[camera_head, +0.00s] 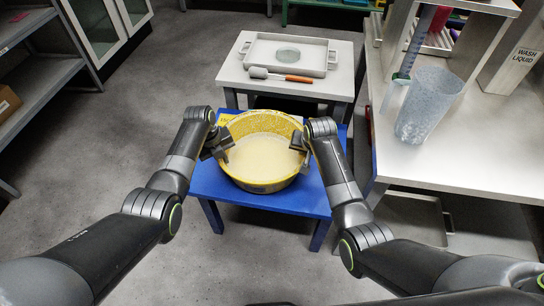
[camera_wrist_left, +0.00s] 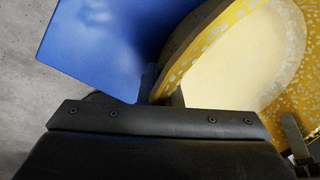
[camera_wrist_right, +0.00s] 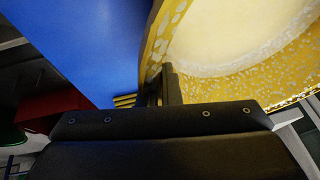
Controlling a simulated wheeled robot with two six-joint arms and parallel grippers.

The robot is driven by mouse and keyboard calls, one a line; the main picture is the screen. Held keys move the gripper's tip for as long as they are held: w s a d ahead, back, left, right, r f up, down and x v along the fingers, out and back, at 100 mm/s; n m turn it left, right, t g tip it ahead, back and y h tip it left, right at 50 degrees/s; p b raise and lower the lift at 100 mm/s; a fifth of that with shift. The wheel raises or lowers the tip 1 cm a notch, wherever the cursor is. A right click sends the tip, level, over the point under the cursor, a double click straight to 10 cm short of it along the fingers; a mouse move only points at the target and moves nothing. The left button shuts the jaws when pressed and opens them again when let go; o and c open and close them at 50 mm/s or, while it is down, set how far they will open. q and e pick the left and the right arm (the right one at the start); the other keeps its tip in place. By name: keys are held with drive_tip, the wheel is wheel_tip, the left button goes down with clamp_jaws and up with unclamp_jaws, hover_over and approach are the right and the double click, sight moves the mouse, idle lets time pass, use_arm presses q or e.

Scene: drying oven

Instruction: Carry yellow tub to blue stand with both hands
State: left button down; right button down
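The yellow tub (camera_head: 262,186), speckled and holding pale cream contents, is upright over the blue stand (camera_head: 212,185). It appears to rest on the stand's top, though any small gap underneath is hidden. My left gripper (camera_head: 222,146) is at the tub's left rim and my right gripper (camera_head: 299,145) at its right rim. In the left wrist view the tub wall (camera_wrist_left: 185,42) runs down to the fingers. In the right wrist view the fingers close together pinch the wall (camera_wrist_right: 153,48). Both grippers look shut on the rim; the left finger contact is partly hidden.
A small white table (camera_head: 240,78) behind the stand bears a tray (camera_head: 262,48) and a brown-handled tool (camera_head: 280,76). A white bench (camera_head: 440,170) with a clear beaker (camera_head: 425,108) is close on the right. Grey shelving (camera_head: 45,85) is at the left. The floor left of the stand is clear.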

use_arm(q)
drive_tip(key=shift+f+b, duration=0.35)
drive_tip(key=shift+f, duration=0.05)
use_arm(e)
drive_tip(key=shift+f, duration=0.4)
use_arm(q)
drive_tip(key=c, duration=2)
unclamp_jaws()
drive_tip(key=shift+f, duration=0.1)
drive_tip(key=shift+c, duration=0.2)
use_arm(e)
drive_tip(key=c, duration=2)
unclamp_jaws()
drive_tip(key=shift+f, duration=0.15)
drive_tip(key=shift+c, duration=0.2)
use_arm(q)
drive_tip(key=o, duration=0.4)
use_arm(e)
drive_tip(key=o, duration=0.4)
use_arm(q)
drive_tip(key=shift+r, duration=0.2)
drive_tip(key=r, duration=0.3)
drive_tip(key=a+r, duration=0.1)
drive_tip(key=r, duration=0.3)
drive_tip(key=a+r, duration=0.1)
drive_tip(key=r, duration=0.3)
drive_tip(key=shift+s+r, duration=0.25)
drive_tip(key=shift+s, duration=0.15)
use_arm(e)
drive_tip(key=v, duration=1.2)
